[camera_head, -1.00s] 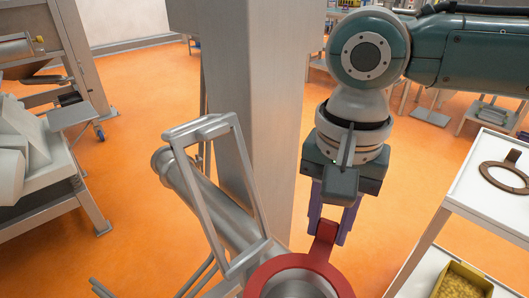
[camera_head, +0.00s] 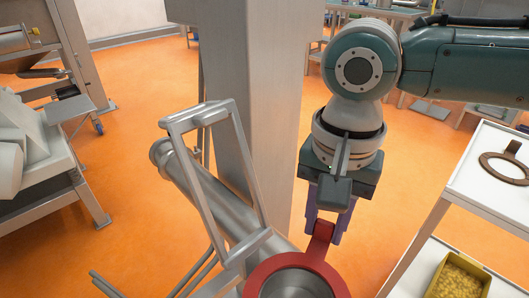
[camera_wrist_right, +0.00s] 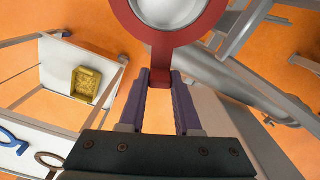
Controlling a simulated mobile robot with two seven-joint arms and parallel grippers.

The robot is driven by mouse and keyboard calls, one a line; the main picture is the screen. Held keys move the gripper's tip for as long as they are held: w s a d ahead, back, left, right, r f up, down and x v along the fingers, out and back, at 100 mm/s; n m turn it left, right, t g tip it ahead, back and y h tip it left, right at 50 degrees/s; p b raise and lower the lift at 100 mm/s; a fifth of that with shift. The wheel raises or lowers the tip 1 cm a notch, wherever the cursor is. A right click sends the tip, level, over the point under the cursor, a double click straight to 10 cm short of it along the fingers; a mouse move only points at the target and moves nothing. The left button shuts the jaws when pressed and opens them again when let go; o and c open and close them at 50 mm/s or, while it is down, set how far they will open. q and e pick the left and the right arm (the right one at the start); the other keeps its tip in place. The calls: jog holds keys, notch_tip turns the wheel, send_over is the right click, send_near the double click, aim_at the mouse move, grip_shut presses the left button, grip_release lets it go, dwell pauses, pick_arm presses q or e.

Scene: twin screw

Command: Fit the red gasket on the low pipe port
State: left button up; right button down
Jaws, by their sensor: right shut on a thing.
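The red gasket (camera_head: 322,258) is a flat ring with a tab, low in the head view and cut off by its bottom edge. My right gripper (camera_head: 325,222) is shut on its tab, with the ring reaching away from the fingers. The right wrist view also shows the gasket (camera_wrist_right: 162,55) with its tab between the purple fingers (camera_wrist_right: 160,90). Through the ring I see a round grey metal opening (camera_head: 296,287), the pipe port. I cannot tell whether the ring touches it or hovers above it. My left gripper is not in view.
A silver pipe with a rectangular metal frame (camera_head: 238,170) stands left of the gasket. A grey column (camera_head: 262,110) rises behind. At right, a white shelf (camera_head: 470,190) bears a brown ring gasket (camera_head: 503,170), with a yellow bin (camera_head: 460,275) below.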

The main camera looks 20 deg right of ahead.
jog(key=shift+f, duration=0.1)
jog(key=c, duration=0.5)
grip_release()
